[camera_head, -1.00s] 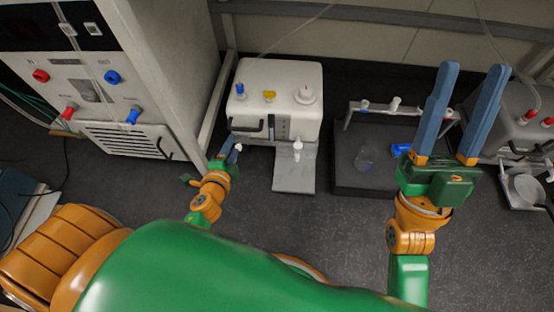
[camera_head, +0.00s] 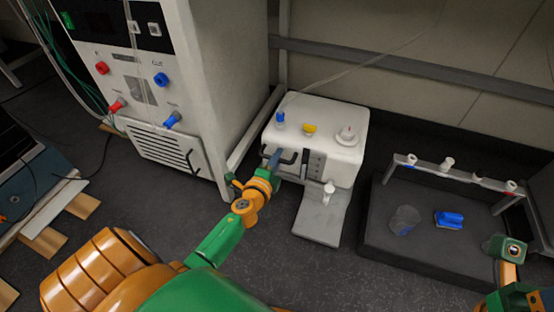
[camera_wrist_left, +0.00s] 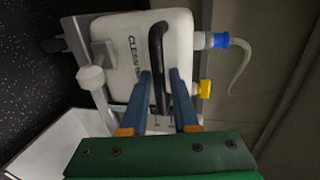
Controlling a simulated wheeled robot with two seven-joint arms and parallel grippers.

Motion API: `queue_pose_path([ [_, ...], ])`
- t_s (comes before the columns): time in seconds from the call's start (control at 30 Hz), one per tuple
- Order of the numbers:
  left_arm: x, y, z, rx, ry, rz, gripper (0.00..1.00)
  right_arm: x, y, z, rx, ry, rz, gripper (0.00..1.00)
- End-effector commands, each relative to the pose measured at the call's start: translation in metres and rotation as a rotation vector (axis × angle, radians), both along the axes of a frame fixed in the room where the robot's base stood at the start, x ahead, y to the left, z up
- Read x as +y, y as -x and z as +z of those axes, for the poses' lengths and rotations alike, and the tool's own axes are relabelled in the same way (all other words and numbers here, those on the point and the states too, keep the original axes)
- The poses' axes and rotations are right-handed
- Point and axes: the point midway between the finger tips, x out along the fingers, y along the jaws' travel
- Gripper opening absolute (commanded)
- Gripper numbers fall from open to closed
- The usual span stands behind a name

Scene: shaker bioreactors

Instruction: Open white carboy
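The white carboy (camera_head: 325,125) is a boxy white container with blue, yellow and white caps on top, standing in the middle of the head view. A black bar handle (camera_head: 288,157) is on its front left; it also shows in the left wrist view (camera_wrist_left: 157,45). My left gripper (camera_head: 274,163) is at this handle. In the left wrist view its two blue fingers (camera_wrist_left: 160,90) are apart, one on each side of the handle, with gaps visible. Part of my right arm's end (camera_head: 508,250) shows at the lower right; its fingers cannot be made out.
A tall white cabinet (camera_head: 200,80) with red and blue knobs stands left of the carboy. A grey plate (camera_head: 318,225) with a white tap (camera_head: 328,190) above it is in front. A dark platform (camera_head: 400,255) with a blue object (camera_head: 449,219) lies to the right.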

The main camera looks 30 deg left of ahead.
Motion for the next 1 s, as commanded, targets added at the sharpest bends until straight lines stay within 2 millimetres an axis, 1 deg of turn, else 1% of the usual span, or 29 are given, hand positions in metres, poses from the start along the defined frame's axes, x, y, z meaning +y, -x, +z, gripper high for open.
queue_pose_path([
  [0.03, -0.0001, 0.0001, -0.0001, 0.0, 0.0, 0.0, 0.12, 0.0, -0.0001, -0.0001, 0.001, 0.0, 0.0, 0.5],
  [0.07, -0.0001, 0.0001, -0.0002, 0.0, 0.0, 0.0, 0.04, 0.0001, -0.0002, -0.0001, 0.001, 0.0, 0.0, 0.5],
  [0.1, -0.0002, 0.0002, -0.0002, 0.0, 0.0, 0.0, 0.0, 0.0, -0.0002, -0.0002, 0.001, 0.0, 0.0, 0.5],
  [1.0, -0.0007, 0.0004, -0.0008, 0.001, 0.001, -0.001, 0.0, -0.0001, -0.0004, -0.0004, 0.002, 0.0, 0.0, 0.5],
])
